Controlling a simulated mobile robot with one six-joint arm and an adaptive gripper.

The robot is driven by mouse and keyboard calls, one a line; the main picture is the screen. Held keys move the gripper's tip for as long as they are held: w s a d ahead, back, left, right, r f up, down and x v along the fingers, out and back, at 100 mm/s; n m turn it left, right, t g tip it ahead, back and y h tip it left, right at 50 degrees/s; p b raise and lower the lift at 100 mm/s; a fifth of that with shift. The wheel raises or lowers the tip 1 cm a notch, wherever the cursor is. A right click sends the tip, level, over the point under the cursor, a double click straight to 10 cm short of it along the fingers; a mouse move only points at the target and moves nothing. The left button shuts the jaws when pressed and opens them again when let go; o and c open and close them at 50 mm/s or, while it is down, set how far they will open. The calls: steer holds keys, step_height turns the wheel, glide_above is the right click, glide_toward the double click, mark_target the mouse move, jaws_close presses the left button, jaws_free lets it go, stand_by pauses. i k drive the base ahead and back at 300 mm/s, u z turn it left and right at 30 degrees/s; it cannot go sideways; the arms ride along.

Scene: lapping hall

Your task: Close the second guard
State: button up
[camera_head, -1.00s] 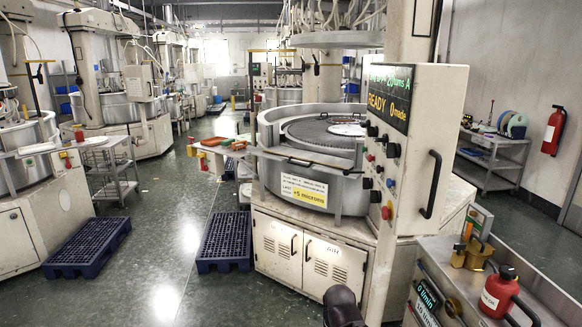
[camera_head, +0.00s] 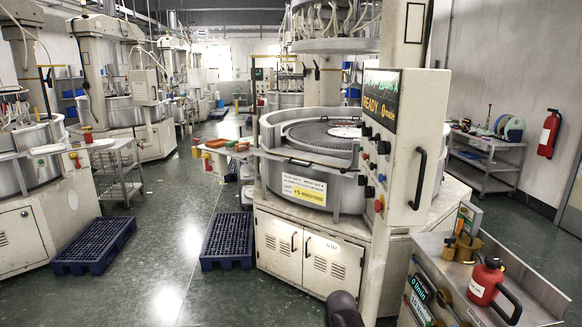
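The nearest lapping machine (camera_head: 307,251) stands in the middle, with a round grey tub and a dark ringed plate (camera_head: 318,136) on top. A raised curved grey guard wall (camera_head: 284,123) runs around the left and back of the plate. The front side is lower, and the plate shows there. A dark bar handle (camera_head: 300,162) crosses the tub's front. I cannot tell which guard counts as the second.
A control panel (camera_head: 397,138) reading READY juts out at the right of the machine. A cart (camera_head: 462,287) with a red canister (camera_head: 485,282) stands front right. Blue pallets (camera_head: 228,241) lie on the floor at left. The aisle floor (camera_head: 165,265) between the machines is open.

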mark_target(315, 158)
steer(key=k, duration=0.3)
steer(key=z, duration=0.1)
steer(key=i, duration=2)
steer(key=u, duration=0.1)
